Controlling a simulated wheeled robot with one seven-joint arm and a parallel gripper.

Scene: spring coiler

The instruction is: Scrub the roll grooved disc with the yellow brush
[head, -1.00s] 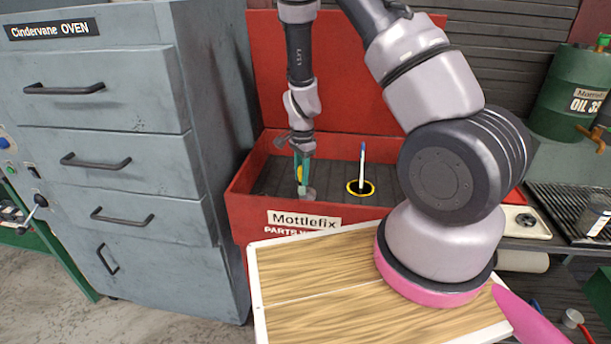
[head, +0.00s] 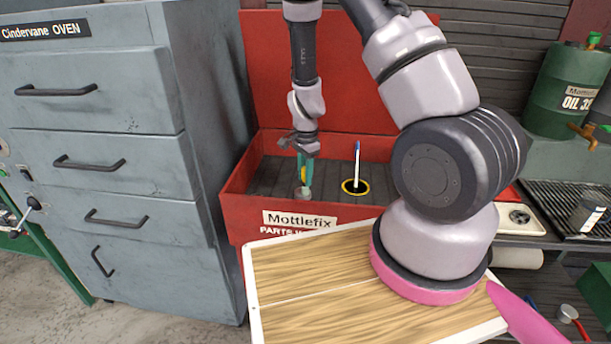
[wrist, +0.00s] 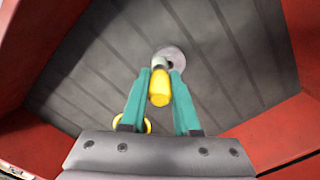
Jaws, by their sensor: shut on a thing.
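My gripper (head: 305,172) reaches down into the red parts washer, its teal fingers shut on the yellow brush (wrist: 159,88). In the head view only a sliver of the yellow handle (head: 303,174) shows between the fingers. The brush's pale head points down at the grey roll grooved disc (wrist: 174,54), which lies on the dark slatted washer floor. The disc also shows in the head view (head: 302,192), just below the fingertips. The brush end overlaps the disc in the wrist view. I cannot tell whether it touches. The disc is partly hidden by the brush and fingers.
The red parts washer (head: 236,208) has raised walls around the gripper. A white, blue-tipped upright rod (head: 357,166) stands in a yellow ring (head: 346,187) to the right of the disc. The grey oven (head: 95,150) stands close on the left.

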